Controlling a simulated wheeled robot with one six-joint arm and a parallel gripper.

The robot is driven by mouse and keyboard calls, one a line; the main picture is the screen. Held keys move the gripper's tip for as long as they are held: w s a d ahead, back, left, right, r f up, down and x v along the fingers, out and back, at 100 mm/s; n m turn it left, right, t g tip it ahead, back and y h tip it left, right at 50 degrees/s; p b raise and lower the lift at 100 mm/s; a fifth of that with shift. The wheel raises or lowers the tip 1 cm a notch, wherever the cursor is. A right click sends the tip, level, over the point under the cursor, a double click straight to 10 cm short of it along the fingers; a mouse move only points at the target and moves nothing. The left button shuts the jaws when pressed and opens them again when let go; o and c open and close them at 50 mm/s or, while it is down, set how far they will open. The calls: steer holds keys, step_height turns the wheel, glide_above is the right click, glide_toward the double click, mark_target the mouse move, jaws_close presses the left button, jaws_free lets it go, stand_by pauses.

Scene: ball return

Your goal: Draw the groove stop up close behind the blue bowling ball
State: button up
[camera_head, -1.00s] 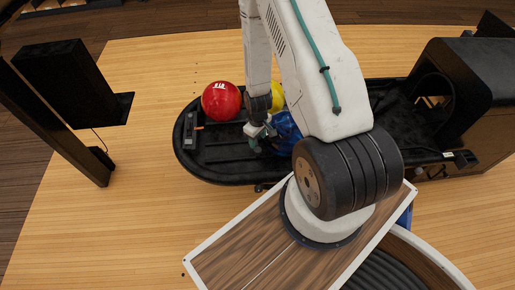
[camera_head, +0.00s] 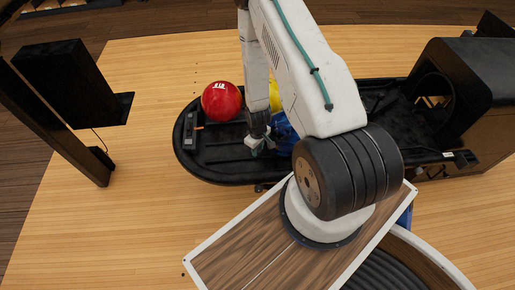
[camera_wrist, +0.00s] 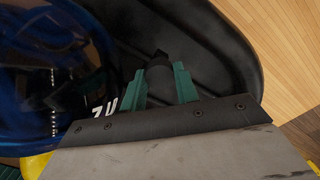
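The blue bowling ball (camera_head: 284,129) lies in the black ball return, partly hidden by my arm. It fills the upper left of the wrist view (camera_wrist: 50,75), with white lettering on its lower right side. My gripper (camera_head: 258,148) is low over the tray, just left of the blue ball in the head view. In the wrist view its two green fingers (camera_wrist: 160,82) stand apart beside the ball. A small dark rounded piece (camera_wrist: 159,62), apparently the groove stop, shows between the fingertips. I cannot tell whether the fingers press on it.
A red ball (camera_head: 221,101) lies at the far side of the tray (camera_head: 205,165). A yellow ball (camera_head: 276,96) is partly hidden behind my arm. The tray's raised rim (camera_wrist: 235,50) curves close to the right of my fingers. A black hood (camera_head: 465,75) stands right.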

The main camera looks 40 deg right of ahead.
jaws_close()
steer(key=shift+s+d, duration=0.25)
steer(key=shift+d, duration=0.15)
steer(key=o, duration=1)
jaws_free()
steer(key=shift+c, duration=0.2)
step_height(320, 180, up, 8)
steer(key=shift+f, duration=0.1)
